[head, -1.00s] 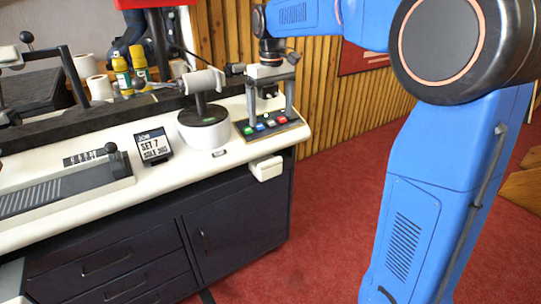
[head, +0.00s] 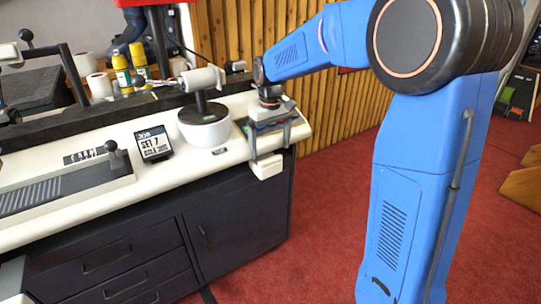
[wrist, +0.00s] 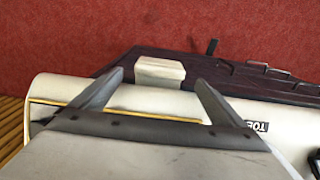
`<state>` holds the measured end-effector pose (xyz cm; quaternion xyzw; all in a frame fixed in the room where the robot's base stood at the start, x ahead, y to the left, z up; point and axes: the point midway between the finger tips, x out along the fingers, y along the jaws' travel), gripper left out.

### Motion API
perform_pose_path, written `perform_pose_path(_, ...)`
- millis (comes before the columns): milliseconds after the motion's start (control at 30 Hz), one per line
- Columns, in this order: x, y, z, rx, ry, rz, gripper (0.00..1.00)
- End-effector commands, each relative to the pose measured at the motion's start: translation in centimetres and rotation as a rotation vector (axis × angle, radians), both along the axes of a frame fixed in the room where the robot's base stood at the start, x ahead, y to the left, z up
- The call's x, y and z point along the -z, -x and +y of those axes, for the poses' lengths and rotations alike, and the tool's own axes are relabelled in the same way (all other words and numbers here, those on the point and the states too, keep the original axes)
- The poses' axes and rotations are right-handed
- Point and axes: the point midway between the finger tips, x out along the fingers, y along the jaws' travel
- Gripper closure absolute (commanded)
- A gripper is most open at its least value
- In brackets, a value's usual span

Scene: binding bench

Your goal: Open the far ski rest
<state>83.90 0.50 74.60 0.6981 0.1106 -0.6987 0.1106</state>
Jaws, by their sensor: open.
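A white block (head: 267,166), which looks like the far ski rest, juts from the bench front just under the worktop near the right end. In the wrist view the white block (wrist: 159,73) shows between my fingertips, beyond the worktop edge. My gripper (head: 270,147) points down over the front edge of the bench, its two fingers apart with nothing between them. In the wrist view my gripper (wrist: 160,80) has one finger on each side of the block. I cannot tell whether they touch it.
A white round-based device (head: 204,128) stands left of my gripper. My gripper covers most of the button panel (head: 241,124). Dark cabinet doors (head: 237,215) lie below the worktop. The red floor (head: 322,220) in front is clear.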

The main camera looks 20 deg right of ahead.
Motion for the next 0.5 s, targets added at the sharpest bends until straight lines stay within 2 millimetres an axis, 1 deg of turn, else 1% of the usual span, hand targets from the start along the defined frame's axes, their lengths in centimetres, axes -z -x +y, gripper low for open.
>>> perform_pose_path(33,0.9,0.0,0.0,0.000,0.001,0.002,0.06)
perform_pose_path(100,1.8,0.1,0.0,0.000,0.001,0.002,0.06)
perform_pose_path(200,2.8,0.0,0.0,0.000,0.000,0.001,0.06)
perform_pose_path(333,3.6,0.0,0.0,0.000,0.000,0.000,0.06)
perform_pose_path(500,3.9,0.0,0.0,0.000,0.000,-0.001,0.06)
